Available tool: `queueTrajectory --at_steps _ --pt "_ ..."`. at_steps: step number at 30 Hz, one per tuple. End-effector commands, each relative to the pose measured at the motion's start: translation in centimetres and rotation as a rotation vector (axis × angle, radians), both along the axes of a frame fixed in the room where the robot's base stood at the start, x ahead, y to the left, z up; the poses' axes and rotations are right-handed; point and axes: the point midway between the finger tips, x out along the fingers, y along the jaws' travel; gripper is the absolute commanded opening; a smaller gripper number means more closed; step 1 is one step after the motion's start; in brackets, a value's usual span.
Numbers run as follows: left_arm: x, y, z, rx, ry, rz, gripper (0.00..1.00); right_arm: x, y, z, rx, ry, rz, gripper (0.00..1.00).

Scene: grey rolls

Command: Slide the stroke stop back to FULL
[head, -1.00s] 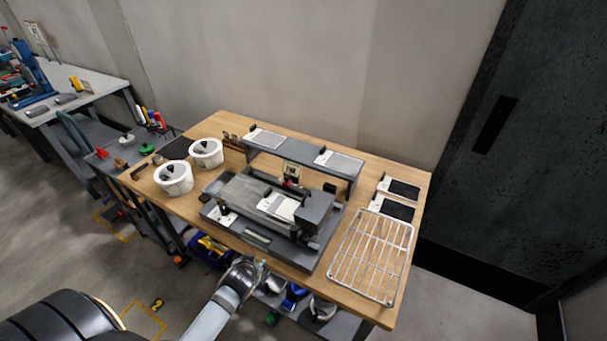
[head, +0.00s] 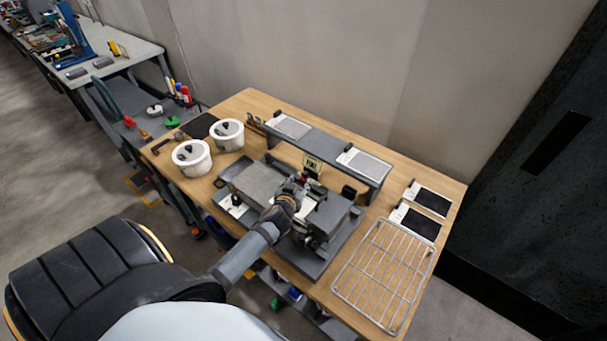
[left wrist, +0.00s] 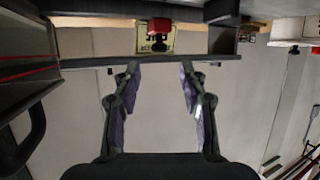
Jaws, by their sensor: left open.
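The stroke stop appears to be the small red block (left wrist: 159,26) in front of a yellowish label plate (left wrist: 155,40) in the left wrist view. The plate's lettering looks upside down and I cannot read it. In the head view the plate (head: 313,166) stands behind the grey machine (head: 262,181), with a bit of red before it. My left gripper (left wrist: 160,72) is open and empty, its two fingers spread to either side of the red block's line, apart from it. In the head view my left gripper (head: 296,184) is over the machine and hides part of it. My right gripper is not in view.
A grey shelf (head: 326,151) with flat cards spans the table behind the machine. Two white pots (head: 192,158) stand at left. A wire rack (head: 384,276) lies at right, near two dark cards (head: 415,222). The wall is close behind the table.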

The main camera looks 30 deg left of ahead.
Motion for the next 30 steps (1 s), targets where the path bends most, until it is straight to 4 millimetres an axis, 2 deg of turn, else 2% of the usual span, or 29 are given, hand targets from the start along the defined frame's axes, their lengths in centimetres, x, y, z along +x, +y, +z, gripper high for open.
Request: queueTrajectory --at_steps 3,6,9,13,20,27,29,30 --pt "2.2 0.7 -0.7 -0.002 -0.001 0.001 0.42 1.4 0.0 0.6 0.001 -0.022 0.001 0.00" --pt "3.5 1.1 -1.4 -0.001 0.000 0.000 0.42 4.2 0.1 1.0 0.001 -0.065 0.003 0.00" --pt "4.4 1.4 -1.8 0.001 0.000 0.001 0.42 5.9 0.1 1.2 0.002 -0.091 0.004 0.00" --pt "4.8 1.5 -2.1 0.001 0.001 0.000 0.42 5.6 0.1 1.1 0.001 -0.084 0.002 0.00" --pt "4.8 1.5 -2.1 0.001 0.001 0.000 0.41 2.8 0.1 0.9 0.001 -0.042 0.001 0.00" --pt "4.8 1.5 -2.1 0.001 0.001 0.000 0.09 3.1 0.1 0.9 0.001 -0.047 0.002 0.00" --pt "4.8 1.5 -2.1 0.001 0.001 0.000 0.00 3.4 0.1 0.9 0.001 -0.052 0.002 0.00" --pt "4.8 1.5 -2.1 0.001 0.001 0.000 0.00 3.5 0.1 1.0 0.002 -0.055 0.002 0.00"
